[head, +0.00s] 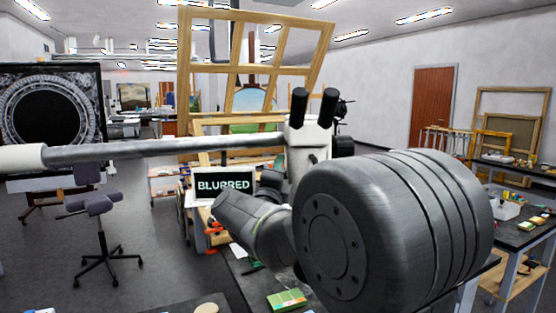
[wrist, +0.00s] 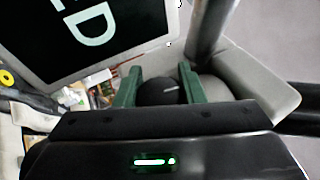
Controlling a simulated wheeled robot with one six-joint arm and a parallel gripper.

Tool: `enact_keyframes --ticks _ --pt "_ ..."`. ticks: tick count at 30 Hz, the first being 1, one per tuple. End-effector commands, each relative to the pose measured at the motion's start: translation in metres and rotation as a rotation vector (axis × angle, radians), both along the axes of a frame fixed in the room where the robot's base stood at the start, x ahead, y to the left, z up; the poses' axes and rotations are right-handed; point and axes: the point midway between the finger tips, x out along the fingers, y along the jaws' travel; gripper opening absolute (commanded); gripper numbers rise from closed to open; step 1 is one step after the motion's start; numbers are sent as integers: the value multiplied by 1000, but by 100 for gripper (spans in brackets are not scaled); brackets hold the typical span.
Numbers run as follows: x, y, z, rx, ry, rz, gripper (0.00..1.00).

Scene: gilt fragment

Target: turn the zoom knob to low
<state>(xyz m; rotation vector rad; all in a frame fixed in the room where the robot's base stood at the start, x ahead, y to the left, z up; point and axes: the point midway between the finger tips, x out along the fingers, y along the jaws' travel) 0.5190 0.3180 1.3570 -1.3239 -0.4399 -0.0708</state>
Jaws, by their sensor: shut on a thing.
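The zoom knob (wrist: 158,92) is dark and round with a short white mark on its face. It shows in the wrist view between the green fingers of my gripper (wrist: 158,78), which is shut on it. The knob is on the side of a pale microscope (head: 308,146) with two black eyepieces, seen in the head view; the pale body also shows in the wrist view (wrist: 268,85). No scale marks around the knob are readable. In the head view my arm hides the gripper and knob. A small screen (head: 225,186) beside the microscope reads "BLURRED".
A long grey bar (head: 130,148) runs across the left to the microscope. A large wooden frame (head: 185,75) stands behind it. A wheeled chair (head: 100,225) is at left, and a cluttered table (head: 530,225) at right. Grey floor is open around the chair.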

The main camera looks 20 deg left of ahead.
Motion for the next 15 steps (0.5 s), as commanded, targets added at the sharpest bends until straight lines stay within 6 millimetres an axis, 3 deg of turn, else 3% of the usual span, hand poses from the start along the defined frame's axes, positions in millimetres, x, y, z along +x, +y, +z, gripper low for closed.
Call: enact_keyframes --ticks 1,3,15 --pt "0 0 9 -18 36 2 13" --pt "0 0 9 -49 87 1 13" --pt "2 1 -2 -191 335 1 13"
